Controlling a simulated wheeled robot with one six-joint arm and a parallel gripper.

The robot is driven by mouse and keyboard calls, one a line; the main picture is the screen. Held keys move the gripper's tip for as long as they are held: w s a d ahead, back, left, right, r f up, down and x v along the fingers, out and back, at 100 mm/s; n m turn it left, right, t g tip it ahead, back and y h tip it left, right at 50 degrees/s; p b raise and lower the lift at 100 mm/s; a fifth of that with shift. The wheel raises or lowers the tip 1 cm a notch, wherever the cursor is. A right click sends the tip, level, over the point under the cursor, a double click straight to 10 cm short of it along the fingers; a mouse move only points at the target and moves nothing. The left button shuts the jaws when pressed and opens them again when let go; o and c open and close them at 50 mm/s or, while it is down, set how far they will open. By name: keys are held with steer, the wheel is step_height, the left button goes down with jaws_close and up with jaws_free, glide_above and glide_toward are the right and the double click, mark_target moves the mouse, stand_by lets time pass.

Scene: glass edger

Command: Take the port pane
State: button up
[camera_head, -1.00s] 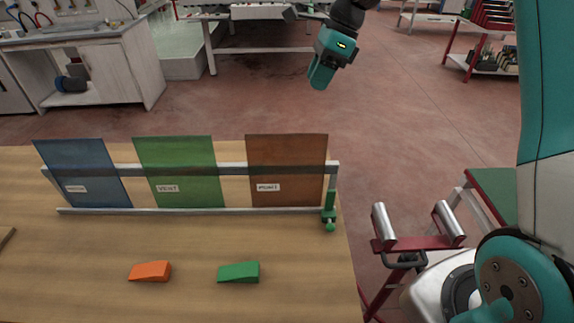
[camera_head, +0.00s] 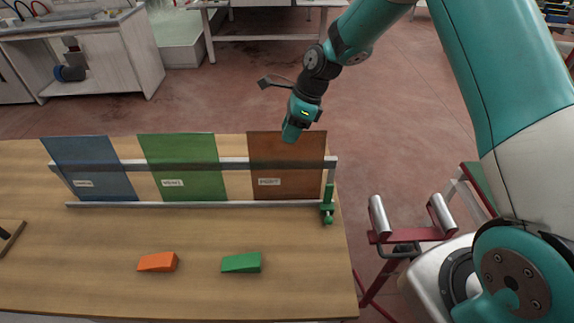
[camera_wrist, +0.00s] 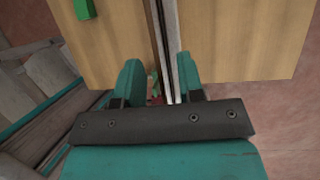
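The port pane (camera_head: 285,170) is a brown tinted sheet with a small label that seems to read "PORT". It stands upright at the right end of a pale metal rack (camera_head: 150,205). My gripper (camera_head: 291,137) is at the pane's top edge in the head view, pointing down; whether it overlaps the pane in depth is unclear there. In the wrist view my gripper (camera_wrist: 161,80) has its two teal fingers apart, with the rack's rails running between them. The gripper is open and nothing is visibly clamped.
A green pane (camera_head: 183,170) and a blue pane (camera_head: 92,172) stand left in the rack. A green clamp (camera_head: 328,208) is at its right end. Orange (camera_head: 158,262) and green (camera_head: 241,263) wedges lie in front. A red roller stand (camera_head: 412,236) is right of the table.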

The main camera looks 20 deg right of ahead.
steer(key=shift+x, duration=1.2)
steer(key=shift+f+p, duration=0.25)
steer(key=shift+p, duration=0.05)
steer(key=shift+w, duration=0.1)
jaws_close()
